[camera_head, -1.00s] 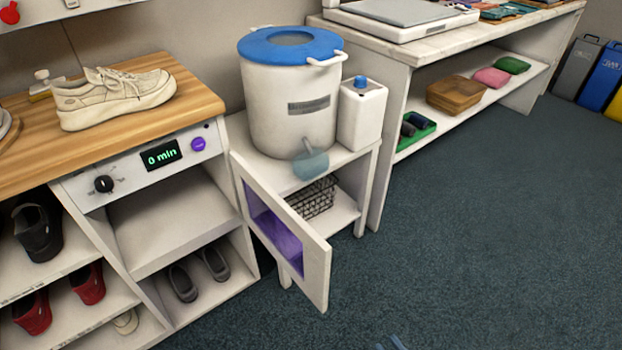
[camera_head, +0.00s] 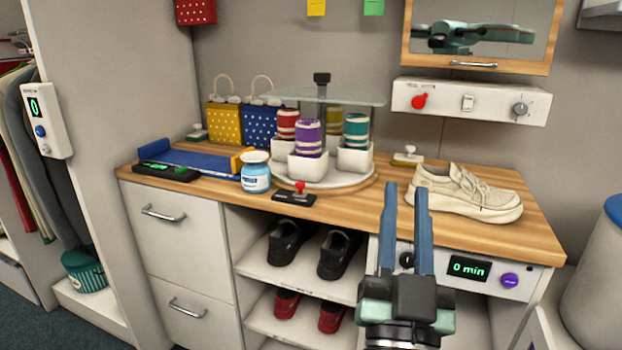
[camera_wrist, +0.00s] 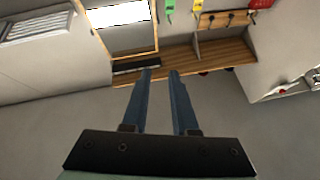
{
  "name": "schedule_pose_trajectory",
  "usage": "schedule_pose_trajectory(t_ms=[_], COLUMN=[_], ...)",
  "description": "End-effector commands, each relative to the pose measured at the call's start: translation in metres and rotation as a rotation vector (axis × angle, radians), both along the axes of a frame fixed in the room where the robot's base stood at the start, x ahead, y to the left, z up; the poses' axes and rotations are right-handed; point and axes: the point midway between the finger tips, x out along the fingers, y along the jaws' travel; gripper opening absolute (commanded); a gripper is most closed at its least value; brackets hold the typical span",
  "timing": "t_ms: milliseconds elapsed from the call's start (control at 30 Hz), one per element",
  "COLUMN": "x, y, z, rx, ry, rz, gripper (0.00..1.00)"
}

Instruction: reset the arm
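My gripper (camera_head: 405,188) is raised in front of the wooden counter in the head view, at the right of centre. Its two blue fingers point up and stand apart with a gap, empty. The wrist view also shows my gripper (camera_wrist: 160,74) with both fingers apart and nothing between them. The arm behind the gripper is mostly out of view at the bottom of the head view.
The counter (camera_head: 222,192) holds a beige shoe (camera_head: 465,195), a blue-labelled jar (camera_head: 256,172) and a stand with coloured rolls (camera_head: 310,138). Dark shoes (camera_head: 285,242) sit on shelves below. A white drum (camera_head: 597,285) stands at right. Open floor shows at lower left.

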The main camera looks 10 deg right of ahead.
Motion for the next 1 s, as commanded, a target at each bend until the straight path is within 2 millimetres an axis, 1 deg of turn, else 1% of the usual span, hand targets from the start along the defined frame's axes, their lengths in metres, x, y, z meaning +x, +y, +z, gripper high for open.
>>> schedule_pose_trajectory(t_ms=[33, 67, 100, 167, 200, 267, 300, 367, 400, 433, 500, 667, 1000], x=[-0.005, -0.008, -0.014, -0.026, -0.035, -0.050, -0.061, -0.080, -0.093, -0.095, -0.090, -0.089, -0.088], y=[0.022, 0.033, 0.048, 0.069, 0.081, 0.100, 0.112, 0.129, 0.140, 0.141, 0.139, 0.138, 0.138], z=[0.039, 0.057, 0.080, 0.111, 0.129, 0.154, 0.170, 0.191, 0.203, 0.215, 0.235, 0.274, 0.379], rx=[-0.016, -0.024, -0.036, -0.055, -0.068, -0.089, -0.103, -0.127, -0.143, -0.148, -0.144, -0.142, -0.141], ry=[-0.048, -0.066, -0.089, -0.122, -0.142, -0.173, -0.195, -0.225, -0.246, -0.245, -0.231, -0.230, -0.229], rz=[0.035, 0.053, 0.076, 0.107, 0.128, 0.158, 0.178, 0.203, 0.222, 0.224, 0.219, 0.219, 0.219], gripper=[0.27, 0.27, 0.27, 0.27, 0.27, 0.27, 0.27, 0.27, 0.27, 0.27, 0.27, 0.27, 0.27])
